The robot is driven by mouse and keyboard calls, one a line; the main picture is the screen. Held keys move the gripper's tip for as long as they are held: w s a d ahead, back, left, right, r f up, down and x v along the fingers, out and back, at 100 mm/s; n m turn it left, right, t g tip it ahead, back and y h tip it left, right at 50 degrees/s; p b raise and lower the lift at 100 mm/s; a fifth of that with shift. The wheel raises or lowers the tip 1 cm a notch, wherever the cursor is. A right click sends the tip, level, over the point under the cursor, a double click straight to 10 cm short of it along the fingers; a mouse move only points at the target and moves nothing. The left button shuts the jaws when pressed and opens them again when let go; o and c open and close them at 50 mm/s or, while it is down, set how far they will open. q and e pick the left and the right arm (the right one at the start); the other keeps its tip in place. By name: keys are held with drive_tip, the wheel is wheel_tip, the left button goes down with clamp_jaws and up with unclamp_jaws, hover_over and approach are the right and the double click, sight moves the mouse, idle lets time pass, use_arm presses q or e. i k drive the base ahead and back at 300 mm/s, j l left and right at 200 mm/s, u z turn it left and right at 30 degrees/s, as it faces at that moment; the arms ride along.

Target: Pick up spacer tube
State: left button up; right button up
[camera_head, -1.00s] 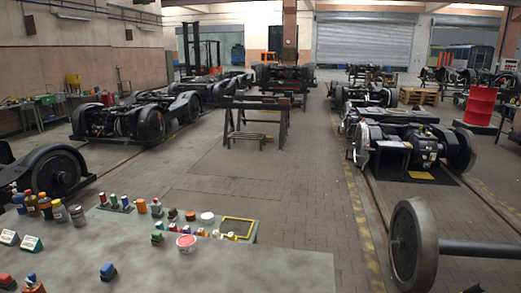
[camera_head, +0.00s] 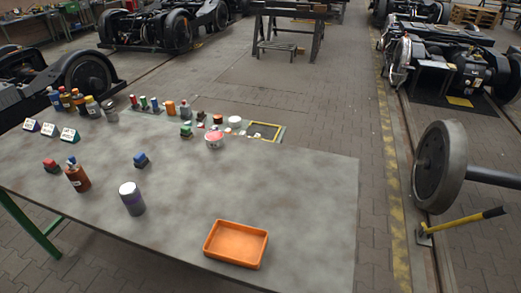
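I cannot pick out the spacer tube with certainty among the small parts on the table (camera_head: 290,185). Small upright pieces in red, green and blue stand in a row (camera_head: 143,102) at the table's back edge. An orange cylinder (camera_head: 170,108) and a grey one stand to their right. Several small red, green and white pieces lie near a yellow-edged frame (camera_head: 266,131). Neither of my grippers is in view.
An orange tray (camera_head: 236,244) sits empty near the front. A purple-grey can (camera_head: 132,198), a brown bottle (camera_head: 77,176) and a blue block (camera_head: 141,160) stand left. Several bottles line the back left. A wheelset (camera_head: 440,166) and yellow-handled hammer (camera_head: 460,223) are beyond the table's right edge.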

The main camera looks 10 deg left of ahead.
sight(129, 193)
drive_tip(key=u, duration=1.3)
